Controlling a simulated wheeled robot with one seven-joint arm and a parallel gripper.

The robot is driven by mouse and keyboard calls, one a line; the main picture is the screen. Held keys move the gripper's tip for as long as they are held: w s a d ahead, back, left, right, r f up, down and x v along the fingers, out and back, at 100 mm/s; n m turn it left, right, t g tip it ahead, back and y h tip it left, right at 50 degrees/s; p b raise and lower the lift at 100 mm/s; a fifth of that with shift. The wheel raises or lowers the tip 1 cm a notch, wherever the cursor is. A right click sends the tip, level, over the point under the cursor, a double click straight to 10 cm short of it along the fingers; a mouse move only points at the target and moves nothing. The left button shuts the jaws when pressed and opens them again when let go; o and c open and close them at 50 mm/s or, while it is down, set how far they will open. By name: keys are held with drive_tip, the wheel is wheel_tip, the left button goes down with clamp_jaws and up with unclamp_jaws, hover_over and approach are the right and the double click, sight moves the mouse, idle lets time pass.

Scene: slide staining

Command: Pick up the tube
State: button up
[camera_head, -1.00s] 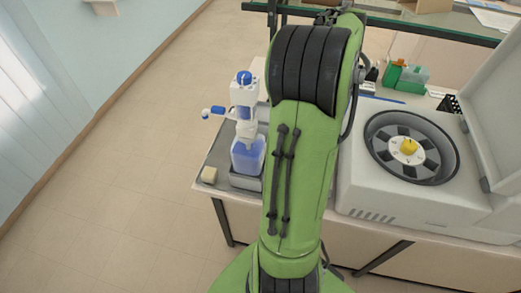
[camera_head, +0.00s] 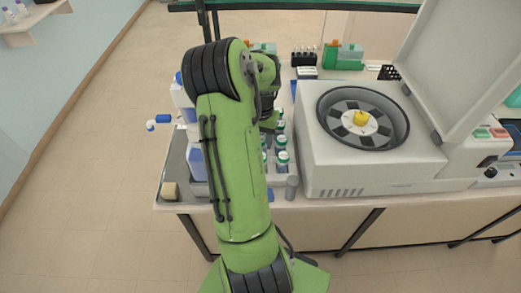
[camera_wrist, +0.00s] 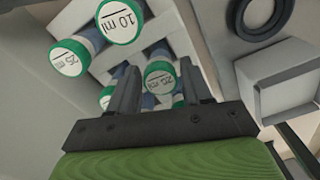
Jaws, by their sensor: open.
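Several tubes with green-rimmed white caps stand in a pale rack on the bench; in the head view one cap (camera_head: 282,157) shows just right of my arm. In the wrist view, caps read "10 ml" (camera_wrist: 121,19), what looks like "25 ml" (camera_wrist: 68,57) and "20 ml" (camera_wrist: 161,81). My gripper (camera_wrist: 158,68) is open, its two dark fingers pointing toward the rack. The "20 ml" cap appears between the fingers; I cannot tell whether it is at fingertip depth. The tube bodies are mostly hidden. In the head view my arm hides the gripper.
A white centrifuge (camera_head: 367,163) with its lid raised stands right of the tubes. A grey cylinder (camera_head: 292,187) stands near the bench's front edge. A blue-and-white dispenser bottle (camera_head: 196,160) is partly behind my arm. A green box (camera_head: 331,58) and black rack (camera_head: 304,57) stand at the back.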

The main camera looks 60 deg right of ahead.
drive_tip(key=shift+f, duration=0.45)
drive_tip(key=shift+r, duration=0.1)
drive_tip(key=c, duration=0.8)
wheel_tip(320, 180, up, 10)
drive_tip(key=shift+r+p, duration=0.1)
drive_tip(key=shift+p, duration=0.85)
